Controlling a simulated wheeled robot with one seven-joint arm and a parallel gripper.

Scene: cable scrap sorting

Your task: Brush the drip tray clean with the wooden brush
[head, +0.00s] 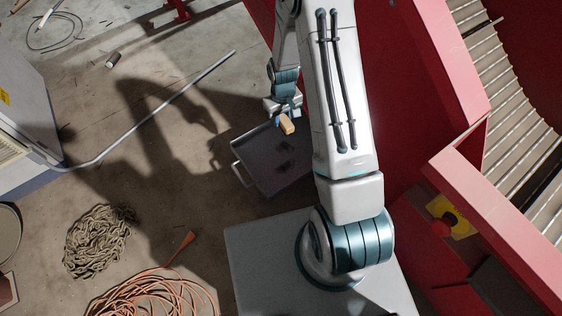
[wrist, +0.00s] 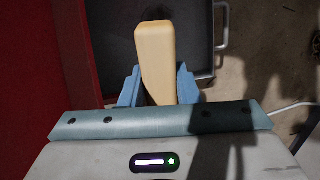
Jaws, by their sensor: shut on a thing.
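My gripper (head: 284,113) is shut on the wooden brush (head: 287,127). In the wrist view the brush (wrist: 155,60) is a pale wooden block between the two blue fingers of my gripper (wrist: 158,85); its bristles are hidden. The drip tray (head: 300,184) is a grey, shallow tray with a handle on its left side, on the floor below my gripper. Dark patches lie on its floor around the middle. In the wrist view the tray (wrist: 192,35) shows behind the brush. My arm hides the tray's right part. I cannot tell whether the brush touches the tray.
A red machine frame (head: 400,150) stands right of the tray, with a roller conveyor (head: 500,90) beyond. An orange cable coil (head: 150,292) and a tan rope pile (head: 98,240) lie at lower left. A grey pipe (head: 150,112) crosses the floor. A white cabinet (head: 22,100) stands at far left.

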